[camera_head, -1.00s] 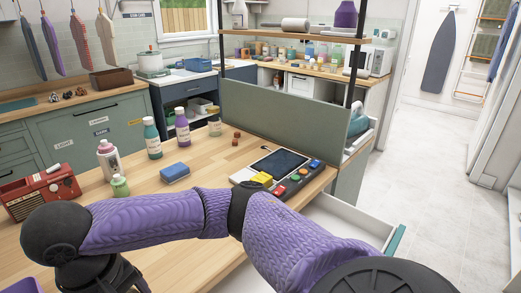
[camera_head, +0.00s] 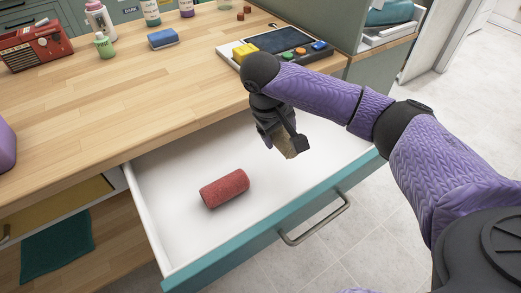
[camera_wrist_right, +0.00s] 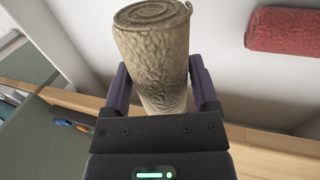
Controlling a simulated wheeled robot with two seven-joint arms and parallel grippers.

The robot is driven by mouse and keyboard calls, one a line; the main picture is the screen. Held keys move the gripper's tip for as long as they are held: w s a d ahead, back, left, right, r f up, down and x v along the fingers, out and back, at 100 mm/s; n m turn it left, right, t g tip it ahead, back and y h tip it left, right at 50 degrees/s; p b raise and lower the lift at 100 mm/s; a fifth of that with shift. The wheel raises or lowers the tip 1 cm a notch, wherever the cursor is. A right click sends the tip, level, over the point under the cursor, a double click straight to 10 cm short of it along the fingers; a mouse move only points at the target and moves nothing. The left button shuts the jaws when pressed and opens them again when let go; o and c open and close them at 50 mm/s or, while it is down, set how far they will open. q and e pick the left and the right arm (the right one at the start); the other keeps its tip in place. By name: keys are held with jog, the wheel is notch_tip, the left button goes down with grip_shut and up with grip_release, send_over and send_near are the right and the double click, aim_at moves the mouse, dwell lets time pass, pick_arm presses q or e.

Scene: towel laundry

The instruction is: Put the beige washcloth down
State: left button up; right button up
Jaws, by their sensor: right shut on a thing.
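The beige washcloth (camera_wrist_right: 155,60) is rolled up and held between the two fingers of my right gripper (camera_wrist_right: 163,92) in the right wrist view. In the head view my right gripper (camera_head: 279,142) hangs over the right part of the open white drawer (camera_head: 160,215), and a small part of the beige roll (camera_head: 285,147) shows between its fingers. I cannot tell whether the roll touches the drawer floor. A red rolled washcloth (camera_head: 224,188) lies in the drawer to the left of the gripper, and also shows in the right wrist view (camera_wrist_right: 285,30). My left gripper is not in view.
The drawer has a teal front with a metal handle (camera_head: 315,222). The wooden worktop (camera_head: 130,95) is behind it, with a tablet console (camera_head: 275,45), blue sponge (camera_head: 163,39), bottles and red radio (camera_head: 35,45). The drawer floor around the red roll is clear.

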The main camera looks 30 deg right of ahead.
aim_at(280, 168)
notch_tip(280, 168, down, 10)
jog(key=b, duration=0.4)
jog(key=shift+r, duration=0.2)
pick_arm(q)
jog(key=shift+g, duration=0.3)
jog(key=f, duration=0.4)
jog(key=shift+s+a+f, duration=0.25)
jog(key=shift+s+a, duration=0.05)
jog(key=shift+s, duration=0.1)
pick_arm(e)
jog(key=o, duration=1.1)
jog(key=shift+f, duration=0.1)
